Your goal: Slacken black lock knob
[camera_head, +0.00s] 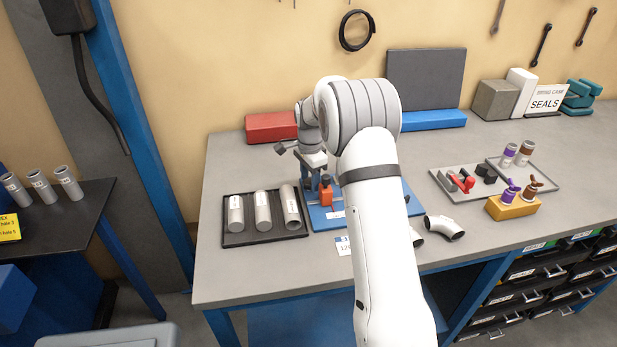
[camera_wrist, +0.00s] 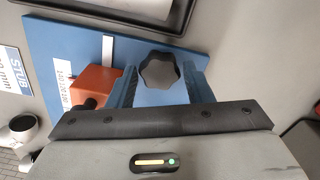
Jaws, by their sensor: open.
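The black lock knob (camera_wrist: 158,70) has a lobed rim and shows in the wrist view over a blue base plate (camera_wrist: 60,35). My gripper (camera_wrist: 161,82) is open, with one finger to the left of the knob and one to the right in the picture. I cannot tell whether the fingers touch the knob or how deep they reach. In the head view my gripper (camera_head: 316,178) points down over the blue plate (camera_head: 325,222), beside the orange block (camera_head: 327,194); the knob cannot be made out there.
A black tray (camera_head: 262,239) with three grey tubes stands left of the plate. A grey tray (camera_head: 447,188) and a yellow block (camera_head: 513,208) with small parts stand further right. Red and blue boxes line the wall.

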